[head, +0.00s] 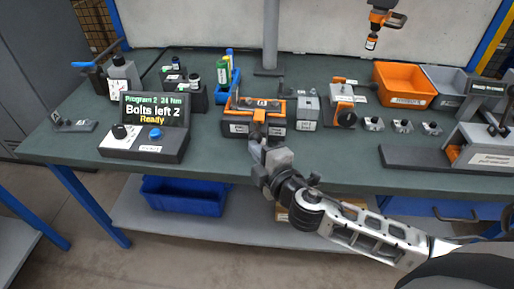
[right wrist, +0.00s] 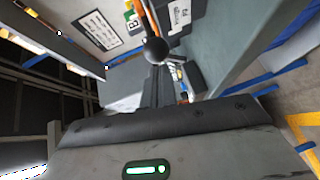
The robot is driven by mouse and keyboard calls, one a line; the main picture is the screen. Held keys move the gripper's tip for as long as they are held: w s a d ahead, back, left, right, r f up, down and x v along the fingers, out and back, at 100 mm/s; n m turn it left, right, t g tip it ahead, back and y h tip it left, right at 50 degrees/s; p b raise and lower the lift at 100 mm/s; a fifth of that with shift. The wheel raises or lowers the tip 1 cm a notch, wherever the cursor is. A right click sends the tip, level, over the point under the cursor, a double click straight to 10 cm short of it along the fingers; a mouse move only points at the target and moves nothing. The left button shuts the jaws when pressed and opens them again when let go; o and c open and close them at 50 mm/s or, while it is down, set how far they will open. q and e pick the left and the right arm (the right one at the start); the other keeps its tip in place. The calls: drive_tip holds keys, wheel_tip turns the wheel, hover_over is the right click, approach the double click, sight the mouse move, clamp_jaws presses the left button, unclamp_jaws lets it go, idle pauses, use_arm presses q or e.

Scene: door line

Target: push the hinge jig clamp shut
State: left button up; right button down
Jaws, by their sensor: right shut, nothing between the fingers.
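The hinge jig (head: 238,128) is a dark box with orange parts at the front middle of the bench. Its clamp has an orange lever (head: 259,117) that points towards me. My right gripper (head: 256,146) is shut and empty, just in front of the jig at the bench's front edge. In the right wrist view, a dark ball knob (right wrist: 156,50) on a rod stands just beyond the closed fingertips (right wrist: 158,76). I cannot tell whether they touch. The fingers hide part of the jig. My left gripper is not in view.
A controller box (head: 145,145) with a lit screen reading "Bolts left 2, Ready" stands to the left. A grey block (head: 305,112) and another orange-and-grey fixture (head: 341,105) stand right of the jig. An orange bin (head: 404,86) is behind. An orange power tool (head: 384,18) hangs above.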

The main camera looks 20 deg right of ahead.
drive_tip(key=shift+w, duration=0.1)
drive_tip(key=shift+w+d, duration=0.45)
drive_tip(key=shift+w, duration=0.15)
drive_tip(key=shift+w+d, duration=0.4)
drive_tip(key=shift+w, duration=0.2)
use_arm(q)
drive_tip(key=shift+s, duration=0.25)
use_arm(e)
drive_tip(key=shift+d+r, duration=0.1)
drive_tip(key=shift+r, duration=0.05)
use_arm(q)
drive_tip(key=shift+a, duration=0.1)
use_arm(e)
drive_tip(key=shift+s+a+r, duration=0.15)
drive_tip(key=shift+a, duration=0.2)
approach(258, 138)
drive_tip(key=s+a, duration=0.3)
use_arm(q)
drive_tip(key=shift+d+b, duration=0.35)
drive_tip(key=shift+b, duration=0.1)
use_arm(e)
drive_tip(key=shift+s+r, duration=0.25)
drive_tip(key=shift+s, duration=0.2)
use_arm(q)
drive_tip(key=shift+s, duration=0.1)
use_arm(e)
drive_tip(key=shift+a, duration=0.1)
